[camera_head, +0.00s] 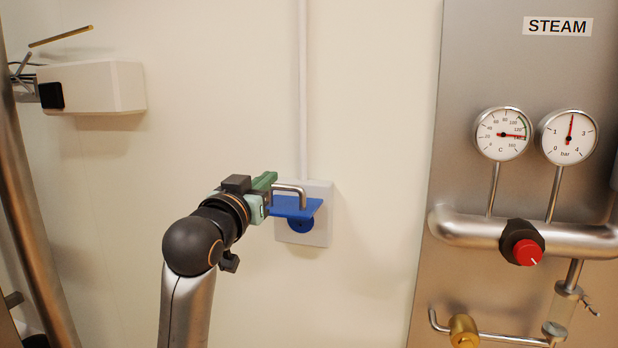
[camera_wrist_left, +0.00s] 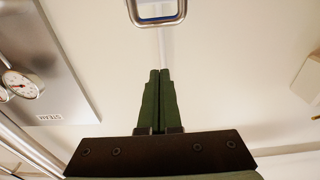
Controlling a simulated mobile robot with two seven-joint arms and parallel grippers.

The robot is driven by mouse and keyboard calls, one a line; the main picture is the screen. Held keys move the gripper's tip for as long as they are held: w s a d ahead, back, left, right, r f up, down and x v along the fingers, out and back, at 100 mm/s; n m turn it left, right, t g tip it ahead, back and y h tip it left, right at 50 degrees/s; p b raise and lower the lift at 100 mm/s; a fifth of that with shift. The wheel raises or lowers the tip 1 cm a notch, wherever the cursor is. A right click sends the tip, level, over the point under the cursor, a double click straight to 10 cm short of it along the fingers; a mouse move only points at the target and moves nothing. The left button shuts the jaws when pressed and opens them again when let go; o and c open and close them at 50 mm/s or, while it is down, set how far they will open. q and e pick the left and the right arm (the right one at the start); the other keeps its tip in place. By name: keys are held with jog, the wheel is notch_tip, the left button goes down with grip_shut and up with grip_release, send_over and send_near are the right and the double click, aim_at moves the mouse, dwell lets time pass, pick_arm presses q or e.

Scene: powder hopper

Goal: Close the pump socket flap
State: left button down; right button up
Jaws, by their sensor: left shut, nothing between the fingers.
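The blue pump socket flap (camera_head: 313,207) stands out from a white wall box (camera_head: 322,190), roughly level, so it is open. A bent metal handle (camera_head: 304,195) rises from its upper side. The round blue socket (camera_head: 301,226) shows below the flap. My left gripper (camera_head: 273,178) is beside the handle and flap on their left, its green fingers shut and empty. In the left wrist view the shut fingers (camera_wrist_left: 158,73) point toward the handle loop (camera_wrist_left: 133,12), with a gap between them. Contact with the flap cannot be told. My right gripper is not in view.
A white pipe (camera_head: 303,90) runs up the wall from the box. To the right is a steel panel (camera_head: 470,60) with two gauges, a pipe and a red knob (camera_head: 527,252). A white wall unit (camera_head: 105,87) is at upper left. The wall around the socket is clear.

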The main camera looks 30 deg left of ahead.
pick_arm(q)
jog(key=p, duration=0.3)
send_over(283, 210)
jog(key=shift+w+d+f, duration=0.1)
jog(key=shift+w+f, duration=0.05)
jog(key=shift+f, duration=0.45)
jog(key=shift+s+f, duration=0.2)
jog(key=shift+f, duration=0.5)
